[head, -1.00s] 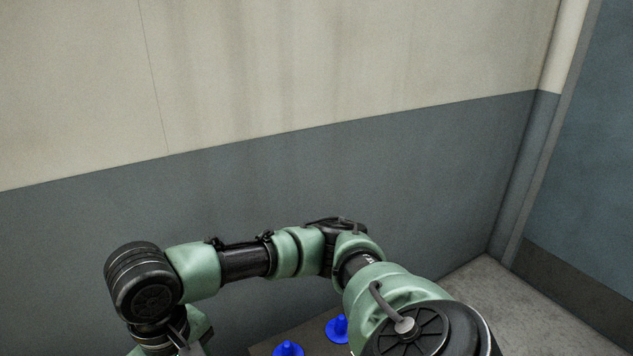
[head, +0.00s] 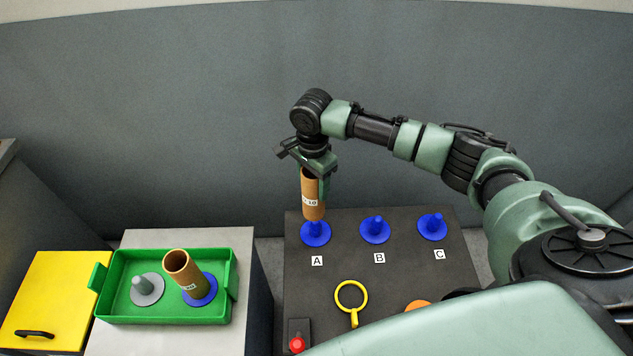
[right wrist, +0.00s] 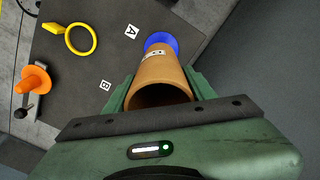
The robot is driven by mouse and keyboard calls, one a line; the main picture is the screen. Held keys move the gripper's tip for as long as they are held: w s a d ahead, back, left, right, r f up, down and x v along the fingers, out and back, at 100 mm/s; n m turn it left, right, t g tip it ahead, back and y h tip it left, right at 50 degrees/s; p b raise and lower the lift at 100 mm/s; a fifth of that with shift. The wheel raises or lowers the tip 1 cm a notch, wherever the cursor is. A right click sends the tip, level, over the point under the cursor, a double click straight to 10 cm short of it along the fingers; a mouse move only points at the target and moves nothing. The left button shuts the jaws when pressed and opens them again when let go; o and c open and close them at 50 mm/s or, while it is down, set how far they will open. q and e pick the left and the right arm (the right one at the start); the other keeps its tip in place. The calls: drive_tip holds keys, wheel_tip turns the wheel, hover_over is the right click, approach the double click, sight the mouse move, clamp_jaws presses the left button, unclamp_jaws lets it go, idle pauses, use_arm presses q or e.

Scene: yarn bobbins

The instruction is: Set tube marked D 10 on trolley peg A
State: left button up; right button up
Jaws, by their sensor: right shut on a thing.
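My right gripper (head: 316,178) points down and is shut on a brown cardboard tube (head: 313,200). The tube's label is partly readable and ends in 10. The tube is upright over blue trolley peg A (head: 316,234), its lower end hiding the peg's upper part; I cannot tell whether it is around the peg or just above it. In the right wrist view the tube (right wrist: 160,75) sits between the fingers, with peg A's blue base (right wrist: 162,41) beyond its far end. My left gripper is not in view.
Blue pegs B (head: 375,229) and C (head: 432,226) are empty on the dark trolley top (head: 400,268). A yellow ring (head: 338,297), an orange piece (head: 418,305) and a red button (head: 297,345) are nearer. A green tray (head: 121,316) at left holds another tube (head: 186,273) and a grey peg (head: 140,286).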

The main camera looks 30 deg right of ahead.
sight(313, 210)
drive_tip(key=shift+w+d+f+m, duration=0.2)
drive_tip(key=shift+d+f+m, duration=0.1)
drive_tip(key=shift+d+f, duration=0.2)
wheel_tip(313, 210, down, 3)
drive_tip(key=shift+a+f+p, duration=0.1)
drive_tip(key=shift+f+p, duration=0.05)
drive_tip(key=shift+p, duration=0.6)
drive_tip(key=shift+f, duration=0.3)
